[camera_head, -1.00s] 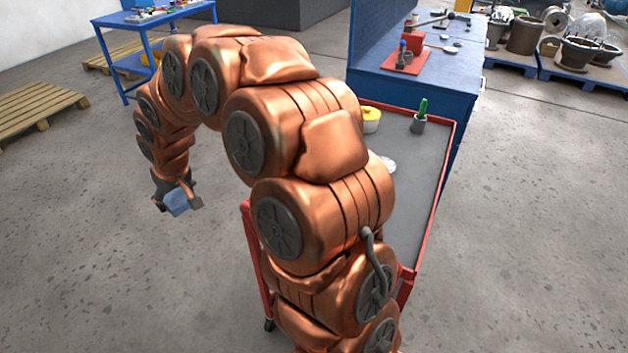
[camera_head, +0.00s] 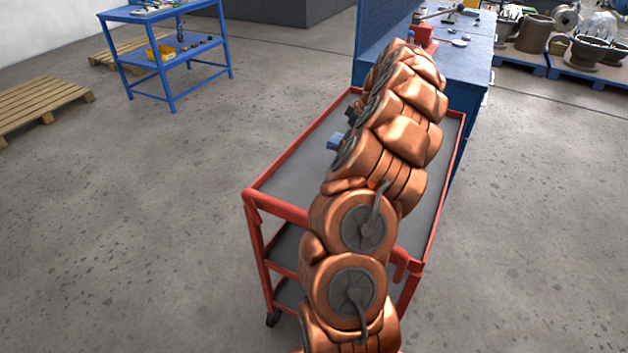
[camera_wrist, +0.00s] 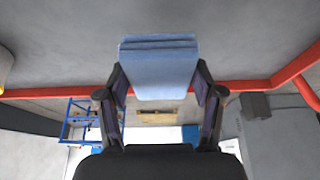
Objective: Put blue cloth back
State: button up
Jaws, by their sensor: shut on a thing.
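The blue cloth (camera_wrist: 158,68) is a folded, layered block. It sits between the two fingers of my gripper (camera_wrist: 160,85) in the wrist view, and the fingers press on its sides. In the head view a blue bit of the cloth (camera_head: 336,141) shows at the left side of my arm, over the grey top of the red cart (camera_head: 290,165). My gripper (camera_head: 343,125) is mostly hidden behind the arm there. The height of the cloth over the cart top is hard to tell.
The left part of the cart top is bare. My arm covers its middle and right. A blue workbench (camera_head: 462,62) stands behind the cart. A blue shelf table (camera_head: 170,70) and wooden pallets (camera_head: 40,108) stand at the left, with open floor between.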

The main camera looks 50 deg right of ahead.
jog(key=s+d, duration=0.1)
jog(key=s, duration=0.1)
jog(key=s+d+f, duration=0.1)
jog(key=s+d, duration=0.1)
jog(key=shift+s+d, duration=0.25)
jog(key=p, duration=0.4)
send_over(312, 177)
jog(key=s, duration=0.1)
jog(key=shift+s+d+f, duration=0.15)
jog(key=shift+d+f, duration=0.15)
jog(key=shift+f, duration=0.45)
notch_tip(312, 177, down, 3)
jog(key=shift+f+p, duration=0.1)
jog(key=shift+p, duration=0.5)
jog(key=shift+f, duration=0.25)
jog(key=shift+f, duration=0.1)
jog(key=o, duration=1.1)
